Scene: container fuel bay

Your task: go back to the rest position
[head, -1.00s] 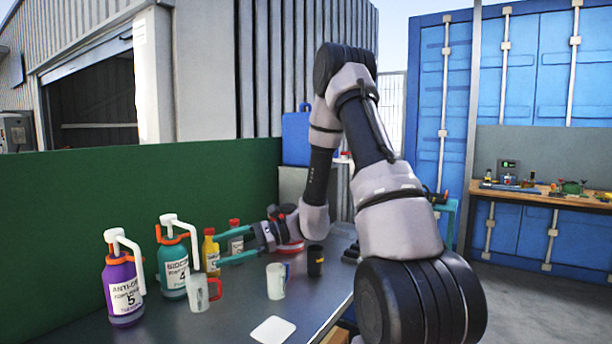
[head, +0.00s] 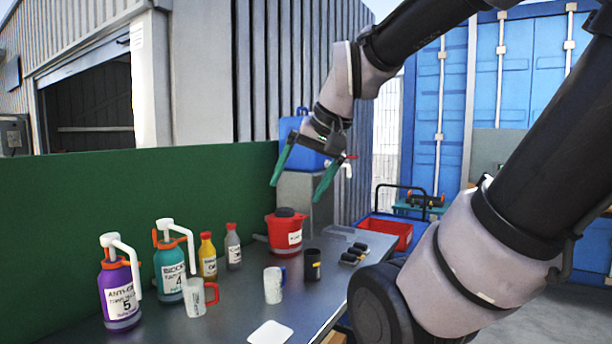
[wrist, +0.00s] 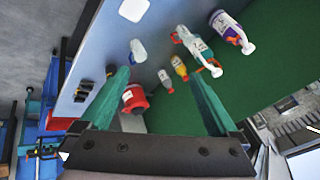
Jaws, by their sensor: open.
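My gripper (head: 296,178) is raised above the back of the table in the head view. Its two green fingers are spread apart with nothing between them, pointing down. In the wrist view the open fingers (wrist: 158,95) frame the table top from above. A red pot (head: 287,234) with a dark lid stands on the table below my gripper, apart from it.
On the dark table (head: 235,305) stand a purple bottle (head: 121,295), a teal bottle (head: 169,268), yellow (head: 208,262) and grey (head: 233,250) bottles, two mugs (head: 195,298) (head: 273,285) and a black cup (head: 312,265). A green wall (head: 60,230) runs behind. A red bin (head: 390,232) stands beyond.

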